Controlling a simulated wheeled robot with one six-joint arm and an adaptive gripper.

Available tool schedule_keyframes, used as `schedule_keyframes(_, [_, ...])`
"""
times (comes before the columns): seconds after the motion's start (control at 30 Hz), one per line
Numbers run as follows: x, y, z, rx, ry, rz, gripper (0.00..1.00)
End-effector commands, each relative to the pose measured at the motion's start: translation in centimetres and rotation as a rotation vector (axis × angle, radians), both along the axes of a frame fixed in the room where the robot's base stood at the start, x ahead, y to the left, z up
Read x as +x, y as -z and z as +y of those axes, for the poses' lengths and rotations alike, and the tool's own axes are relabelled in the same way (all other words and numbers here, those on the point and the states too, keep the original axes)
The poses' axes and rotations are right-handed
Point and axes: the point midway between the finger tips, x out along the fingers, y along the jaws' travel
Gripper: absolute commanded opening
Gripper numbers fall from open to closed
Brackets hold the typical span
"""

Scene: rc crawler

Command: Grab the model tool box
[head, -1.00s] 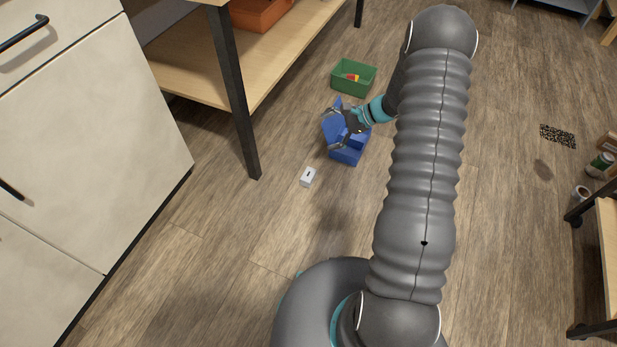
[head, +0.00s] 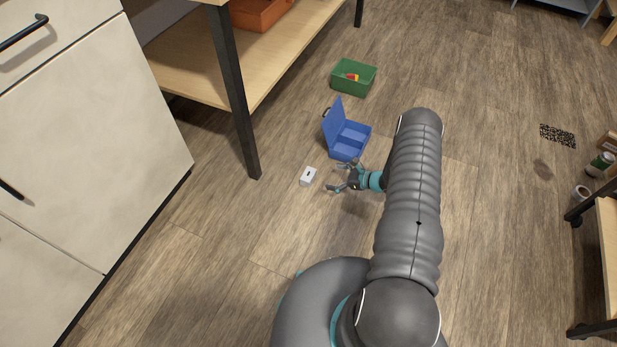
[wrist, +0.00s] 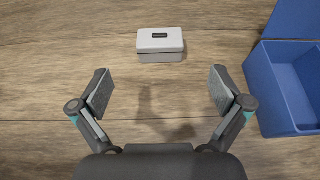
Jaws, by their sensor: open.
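A small light grey box (head: 308,176) with a dark mark on its lid, which looks like the model tool box, sits closed on the wooden floor. In the wrist view the box (wrist: 160,55) is upright, centred ahead of my gripper (wrist: 160,88). My gripper's two fingers are spread wide with nothing between them, and the box lies beyond their tips, untouched. In the head view my gripper (head: 336,179) is low over the floor, just right of the box, with its fingers pointing toward it.
An open blue case (head: 347,153) with compartments stands close by; in the wrist view the case (wrist: 262,92) is just right of my right finger. A green bin (head: 350,90) with small coloured things is farther back. A shelf leg (head: 238,110) stands left of the box.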

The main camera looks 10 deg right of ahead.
Motion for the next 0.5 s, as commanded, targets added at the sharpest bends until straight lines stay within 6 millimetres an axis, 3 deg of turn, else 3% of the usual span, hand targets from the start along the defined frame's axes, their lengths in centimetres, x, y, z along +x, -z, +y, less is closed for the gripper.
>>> schedule_keyframes(0.2, [2.1, 1.5, 3.0, 0.0, -0.004, -0.001, 1.0])
schedule_keyframes(0.5, [3.3, 2.3, 4.5, 0.0, -0.002, 0.0, 1.0])
